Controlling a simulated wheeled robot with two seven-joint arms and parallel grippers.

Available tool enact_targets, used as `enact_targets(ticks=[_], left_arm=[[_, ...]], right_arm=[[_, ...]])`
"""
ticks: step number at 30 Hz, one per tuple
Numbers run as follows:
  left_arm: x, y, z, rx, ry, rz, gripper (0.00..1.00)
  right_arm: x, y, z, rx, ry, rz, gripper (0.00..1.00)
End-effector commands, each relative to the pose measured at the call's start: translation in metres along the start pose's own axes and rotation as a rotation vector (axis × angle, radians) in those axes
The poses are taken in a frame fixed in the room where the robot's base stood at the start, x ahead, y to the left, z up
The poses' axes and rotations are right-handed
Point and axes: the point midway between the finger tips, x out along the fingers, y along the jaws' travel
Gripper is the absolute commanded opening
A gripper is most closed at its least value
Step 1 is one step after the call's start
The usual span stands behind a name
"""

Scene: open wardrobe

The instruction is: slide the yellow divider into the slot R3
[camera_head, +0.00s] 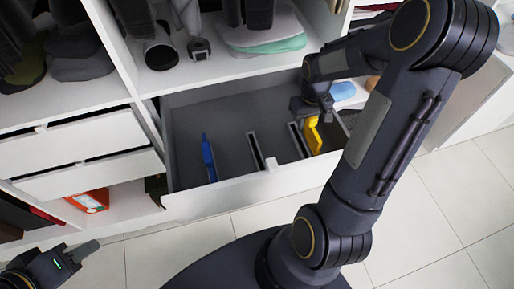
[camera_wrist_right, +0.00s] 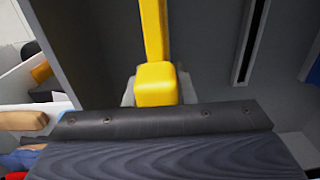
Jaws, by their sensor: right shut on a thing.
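The yellow divider (camera_head: 313,137) is at the right part of the open drawer, held upright by my right gripper (camera_head: 315,112). In the right wrist view the yellow divider (camera_wrist_right: 153,45) runs up from between the pale fingertips (camera_wrist_right: 155,93), which are shut on it. Narrow dark slots with pale rims show in the drawer, one near the middle (camera_head: 256,152) and one just left of the yellow divider (camera_head: 298,140). No label for R3 is readable. I cannot tell whether the divider's lower edge sits in a slot. My left gripper (camera_head: 83,250) is away from the drawer, at the lower left.
A blue divider (camera_head: 208,158) stands upright at the drawer's left. The drawer's white front (camera_head: 225,199) borders the near side. Folded clothes (camera_head: 265,35) lie on the shelf above. An orange box (camera_head: 90,201) is in the lower left shelf. The floor before the drawer is clear.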

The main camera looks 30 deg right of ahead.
Motion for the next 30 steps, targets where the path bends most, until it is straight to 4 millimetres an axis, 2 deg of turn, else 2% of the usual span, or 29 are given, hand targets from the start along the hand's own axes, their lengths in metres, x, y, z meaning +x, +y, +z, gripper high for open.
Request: enact_targets(ticks=[8,22,30], left_arm=[[0.005,-0.002,0.002,0.0,0.0,0.0,0.36],[0.032,-0.014,0.016,0.0,0.0,0.0,0.36],[0.034,-0.015,0.017,0.0,0.0,0.0,0.36]], right_arm=[[0.007,0.0,0.0,0.0,0.0,0.0,0.0],[0.044,0.0,0.0,0.0,0.0,0.0,0.0],[0.048,0.0,0.0,0.0,0.001,0.0,0.0]])
